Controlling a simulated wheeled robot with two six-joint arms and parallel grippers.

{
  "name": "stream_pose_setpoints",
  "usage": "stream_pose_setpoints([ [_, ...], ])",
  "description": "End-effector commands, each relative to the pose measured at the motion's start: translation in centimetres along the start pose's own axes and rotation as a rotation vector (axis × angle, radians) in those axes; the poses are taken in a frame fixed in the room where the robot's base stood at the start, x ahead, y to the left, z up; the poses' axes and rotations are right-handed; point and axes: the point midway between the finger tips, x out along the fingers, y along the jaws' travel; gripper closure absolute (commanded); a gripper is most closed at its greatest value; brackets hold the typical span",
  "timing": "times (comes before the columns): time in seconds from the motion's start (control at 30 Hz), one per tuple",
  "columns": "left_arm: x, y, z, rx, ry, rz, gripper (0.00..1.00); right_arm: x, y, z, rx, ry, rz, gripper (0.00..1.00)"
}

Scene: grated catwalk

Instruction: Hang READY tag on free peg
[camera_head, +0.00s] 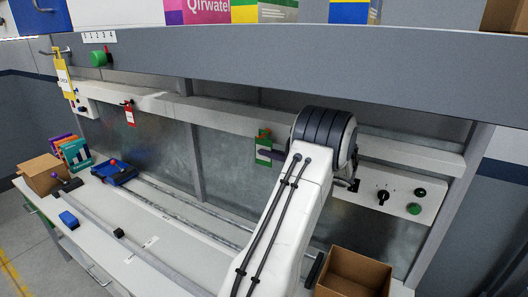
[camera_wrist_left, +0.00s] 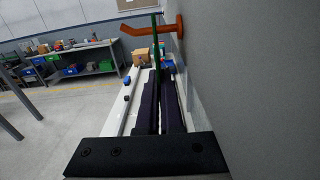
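A green tag (camera_head: 264,148), whose lettering I cannot read, is upright in front of the metal back panel. My left gripper (camera_head: 271,155) reaches it from the right, its dark fingers at the tag's lower part. In the left wrist view the fingers (camera_wrist_left: 160,100) are close together with the green tag (camera_wrist_left: 157,70) edge-on between them. An orange peg (camera_wrist_left: 150,27) with an upturned end crosses the tag's top there. I cannot tell whether the peg passes through the tag's hole. A red tag (camera_head: 129,115) and a yellow tag (camera_head: 65,80) hang further left. My right gripper is not in view.
A grey shelf edge (camera_head: 290,62) runs above. A control box (camera_head: 395,190) with knobs is at right. The bench (camera_head: 150,240) holds a blue tray (camera_head: 115,173), a cardboard box (camera_head: 45,174) and small blocks. An open brown box (camera_head: 352,272) stands at lower right.

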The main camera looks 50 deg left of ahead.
Motion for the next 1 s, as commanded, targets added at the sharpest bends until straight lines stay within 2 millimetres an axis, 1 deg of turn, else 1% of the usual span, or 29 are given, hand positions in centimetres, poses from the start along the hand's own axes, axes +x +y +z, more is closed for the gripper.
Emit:
stream_pose_setpoints([
  [0.03,0.0,-0.1,0.5,-0.008,-0.003,0.0,1.0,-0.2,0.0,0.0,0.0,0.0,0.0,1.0],
  [0.43,0.0,0.1,0.8,-0.017,-0.006,0.0,1.0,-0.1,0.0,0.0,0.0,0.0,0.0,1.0],
  [1.0,0.1,1.7,0.9,-0.02,-0.008,0.003,1.0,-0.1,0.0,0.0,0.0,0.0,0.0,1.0],
])
